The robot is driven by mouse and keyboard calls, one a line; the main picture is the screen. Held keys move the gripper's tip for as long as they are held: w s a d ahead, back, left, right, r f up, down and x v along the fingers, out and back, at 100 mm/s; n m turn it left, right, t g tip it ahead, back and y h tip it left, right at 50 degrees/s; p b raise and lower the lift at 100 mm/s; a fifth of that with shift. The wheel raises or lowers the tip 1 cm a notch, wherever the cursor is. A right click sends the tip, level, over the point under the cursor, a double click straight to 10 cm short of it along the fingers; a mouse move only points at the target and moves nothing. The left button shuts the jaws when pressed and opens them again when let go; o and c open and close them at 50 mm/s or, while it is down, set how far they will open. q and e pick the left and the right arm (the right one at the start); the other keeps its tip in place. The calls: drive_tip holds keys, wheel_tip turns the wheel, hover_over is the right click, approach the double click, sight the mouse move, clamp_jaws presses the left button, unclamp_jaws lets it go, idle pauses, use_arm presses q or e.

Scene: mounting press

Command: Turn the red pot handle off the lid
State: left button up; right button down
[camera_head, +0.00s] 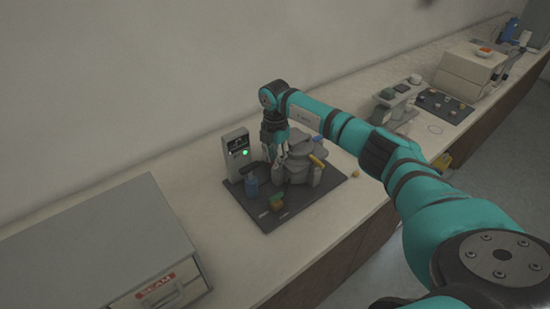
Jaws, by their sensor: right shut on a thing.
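The grey mounting press (302,168) stands on a dark base plate (252,204) on the counter. My right gripper (274,152) points down at the left side of the press top, and the teal right arm reaches in from the lower right. Its fingers are shut on what I take to be the red pot handle. The fingers hide the handle, and no red shows there. The lid cannot be told apart from the grey press parts. My left gripper is not in view.
A grey cabinet (95,250) is at lower left. Other equipment (470,76) stands farther right.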

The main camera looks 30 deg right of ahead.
drive_tip(key=n+b, duration=0.2)
drive_tip(key=n, duration=0.2)
drive_tip(key=shift+s+d+n, duration=0.1)
drive_tip(key=shift+s+n, duration=0.05)
drive_tip(key=shift+n, duration=0.25)
drive_tip(key=shift+s+d+r+n+b, duration=0.15)
drive_tip(key=shift+n+b, duration=0.55)
drive_tip(key=shift+n, duration=1.35)
drive_tip(key=shift+d+f+n+b, duration=0.2)
drive_tip(key=shift+n+b, duration=0.45)
drive_tip(key=shift+n, duration=1.45)
drive_tip(key=shift+s+d+r+n+b, duration=0.2)
drive_tip(key=shift+n+b, duration=0.5)
drive_tip(key=shift+n, duration=1.35)
drive_tip(key=shift+w, duration=0.15)
drive_tip(key=c, duration=1.4)
unclamp_jaws()
drive_tip(key=shift+o, duration=0.2)
